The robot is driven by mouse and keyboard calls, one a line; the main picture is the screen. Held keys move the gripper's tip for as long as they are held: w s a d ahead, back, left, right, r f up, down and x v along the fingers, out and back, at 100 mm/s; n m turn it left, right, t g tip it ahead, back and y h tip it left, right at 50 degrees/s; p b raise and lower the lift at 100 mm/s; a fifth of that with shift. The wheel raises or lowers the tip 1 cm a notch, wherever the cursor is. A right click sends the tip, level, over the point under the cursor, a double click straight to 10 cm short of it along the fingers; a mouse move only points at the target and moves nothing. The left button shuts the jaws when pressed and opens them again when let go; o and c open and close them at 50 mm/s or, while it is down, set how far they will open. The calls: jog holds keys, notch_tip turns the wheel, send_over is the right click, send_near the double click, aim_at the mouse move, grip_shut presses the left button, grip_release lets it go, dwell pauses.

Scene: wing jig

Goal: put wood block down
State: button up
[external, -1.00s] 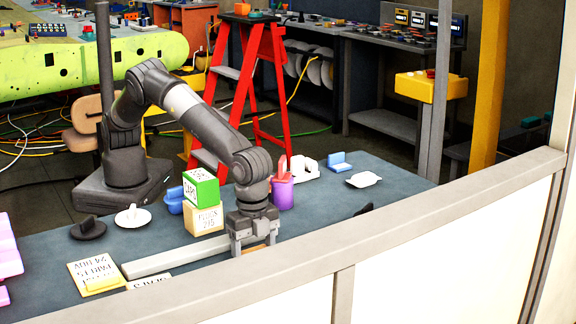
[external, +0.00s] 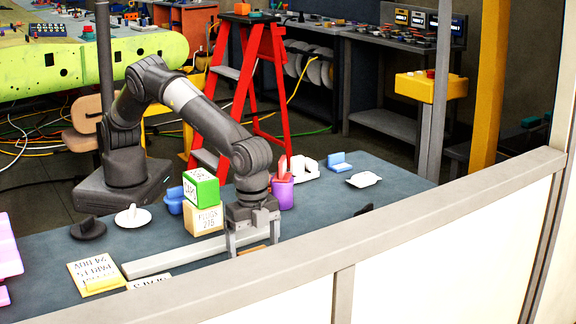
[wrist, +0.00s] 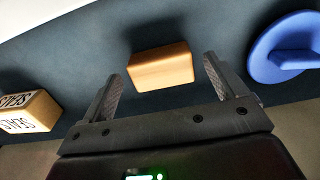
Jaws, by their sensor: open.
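The wood block (wrist: 160,68) is a plain light-brown box lying on the dark blue-grey table, in the upper middle of the wrist view. In the external view only a thin strip of it (external: 250,250) shows, low between the fingers near the table's front edge. My gripper (external: 254,245) points down over it and is open. In the wrist view its two fingers (wrist: 162,76) stand wide apart, one to each side of the block, with visible gaps. The block appears to rest on the table.
A long grey bar (external: 170,260) lies left of my gripper. A green block (external: 201,188) sits on a tan lettered box (external: 204,219) behind. A purple cup (external: 283,192) stands close behind the gripper. The wrist view shows a blue disc (wrist: 265,58) at right and a lettered box (wrist: 30,114) at left.

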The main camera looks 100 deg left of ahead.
aim_at(254, 251)
notch_tip(254, 251, up, 10)
jog(key=s+a+r+n, duration=0.1)
jog(key=a+r, duration=0.3)
jog(key=a, duration=0.3)
jog(key=s+a+r+n+t+h, duration=0.1)
jog(key=a+r, duration=0.4)
jog(key=a, duration=0.3)
jog(key=a+r+n, duration=0.2)
jog(key=a+r, duration=0.2)
jog(key=a, duration=0.3)
jog(key=s+a+r+n+t, duration=0.3)
jog(key=s+a, duration=1.6)
jog(key=a, duration=0.1)
jog(key=s+a+f+n, duration=0.1)
jog(key=s+a+f, duration=0.1)
jog(key=s, duration=0.3)
jog(key=s+a+f+n+t+y, duration=0.1)
jog(key=s+a+f, duration=0.2)
jog(key=s, duration=0.3)
jog(key=shift+f+t, duration=0.3)
jog(key=shift+f, duration=0.1)
